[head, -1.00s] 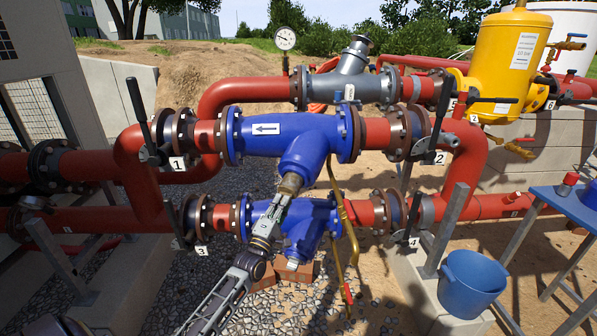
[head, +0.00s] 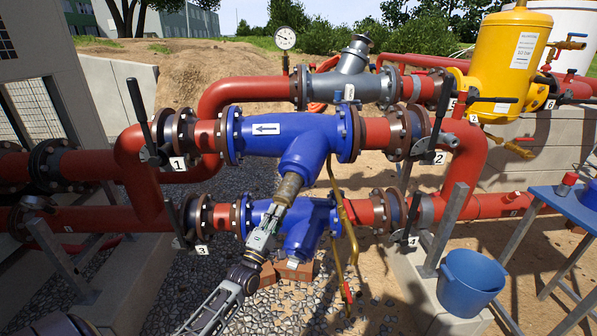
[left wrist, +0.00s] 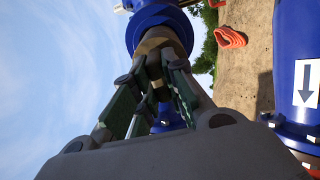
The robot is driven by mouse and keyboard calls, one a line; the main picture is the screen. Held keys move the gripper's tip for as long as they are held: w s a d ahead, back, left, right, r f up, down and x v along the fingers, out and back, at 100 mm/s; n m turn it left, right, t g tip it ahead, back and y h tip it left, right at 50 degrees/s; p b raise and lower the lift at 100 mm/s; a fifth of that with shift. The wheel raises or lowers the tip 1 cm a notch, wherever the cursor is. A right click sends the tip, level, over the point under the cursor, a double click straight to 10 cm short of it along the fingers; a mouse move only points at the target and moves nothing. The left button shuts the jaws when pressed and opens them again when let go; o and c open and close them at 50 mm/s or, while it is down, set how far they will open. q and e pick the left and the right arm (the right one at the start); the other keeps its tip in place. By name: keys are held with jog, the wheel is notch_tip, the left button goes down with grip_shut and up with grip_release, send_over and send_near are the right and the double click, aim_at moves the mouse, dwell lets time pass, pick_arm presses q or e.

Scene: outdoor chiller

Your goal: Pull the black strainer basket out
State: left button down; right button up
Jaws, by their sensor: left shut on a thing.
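The blue strainer body (head: 267,134) with a white arrow label sits in the upper pipe run; its slanted branch (head: 304,158) points down toward me. A grey-brown cylinder (head: 289,186), apparently the strainer basket, sticks out of the branch's open lower end; its upper part is hidden inside. My left gripper (head: 279,205) is shut on its lower end, below the branch and in line with it. In the left wrist view, the fingers (left wrist: 156,75) close around the brownish cylinder (left wrist: 161,41) just below the blue branch (left wrist: 156,22). My right gripper is out of view.
A second blue strainer (head: 312,222) lies in the lower run, close behind my left gripper. A brass-coloured pipe (head: 347,235) hangs to the right. Bricks (head: 293,269) lie on the gravel below. A blue bucket (head: 470,283) and blue table (head: 565,208) stand at right.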

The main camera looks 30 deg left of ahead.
pick_arm(q)
jog(key=shift+p+v, duration=0.35)
jog(key=shift+v, duration=2.1)
jog(key=c, duration=2)
grip_release()
grip_shut()
